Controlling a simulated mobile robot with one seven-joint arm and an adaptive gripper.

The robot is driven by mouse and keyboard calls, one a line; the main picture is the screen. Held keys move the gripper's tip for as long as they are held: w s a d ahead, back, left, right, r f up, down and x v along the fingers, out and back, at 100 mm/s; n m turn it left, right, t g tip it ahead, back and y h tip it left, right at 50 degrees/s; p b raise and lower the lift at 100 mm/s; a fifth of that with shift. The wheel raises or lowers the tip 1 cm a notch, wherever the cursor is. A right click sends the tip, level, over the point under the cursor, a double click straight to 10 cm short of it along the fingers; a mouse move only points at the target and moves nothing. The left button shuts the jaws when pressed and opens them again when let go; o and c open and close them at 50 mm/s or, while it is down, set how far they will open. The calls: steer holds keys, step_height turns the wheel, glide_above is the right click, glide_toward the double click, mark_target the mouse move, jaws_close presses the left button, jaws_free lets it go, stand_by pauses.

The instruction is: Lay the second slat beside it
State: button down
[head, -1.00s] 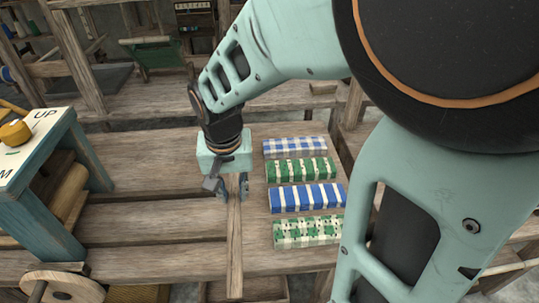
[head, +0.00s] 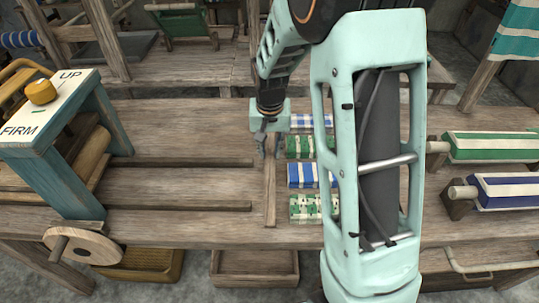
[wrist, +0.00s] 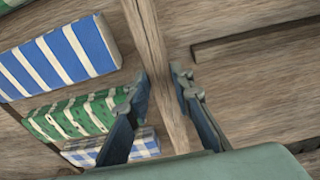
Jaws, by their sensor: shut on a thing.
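My gripper (head: 270,152) is shut across a long, narrow wooden slat (head: 270,195). The slat runs front to back over the wooden bench, just left of the cloth bundles. In the wrist view the slat (wrist: 148,35) passes between the two fingers (wrist: 160,82). It is close above or on the bench top; I cannot tell which. Two long dark strips (head: 180,162) (head: 180,207) run left to right on the bench left of the slat. I cannot tell whether they are slots or slats, and no other loose slat is clear.
Blue-and-white and green-and-white bundles (head: 302,175) stand in a row right of the slat, partly behind my arm. A teal stand with a yellow knob (head: 41,92) is at the left. Striped rolls (head: 492,147) lie at the right. The bench between stand and slat is mostly clear.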

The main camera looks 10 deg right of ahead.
mark_target(270, 154)
steer(key=shift+w+d+f, duration=0.15)
steer(key=shift+w+f, duration=0.05)
steer(key=shift+f, duration=1.6)
steer(key=shift+b, duration=0.3)
steer(key=shift+f, duration=0.25)
steer(key=c, duration=1.7)
jaws_free()
steer(key=shift+r, duration=0.1)
